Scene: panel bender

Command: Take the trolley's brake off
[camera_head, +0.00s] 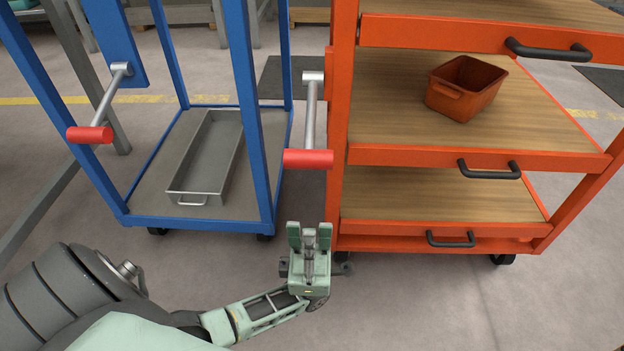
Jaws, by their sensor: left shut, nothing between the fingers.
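An orange trolley (480,158) with wooden shelves stands at the right. A grey lever (309,118) with a red grip (308,159) is at its left front post, hanging down with the grip at the lower end. A blue trolley frame (190,222) stands at the left, with a similar lever (108,92) whose red grip (90,135) points down and left. My left gripper (310,235) is shut and empty, below the orange trolley's red grip and apart from it. My right gripper is out of view.
A rust-coloured bin (464,88) stands on the orange trolley's middle shelf. Black handles (489,169) stick out from its shelf fronts. A grey metal tray (207,160) lies on the blue trolley's base. The floor in front of the orange trolley is clear.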

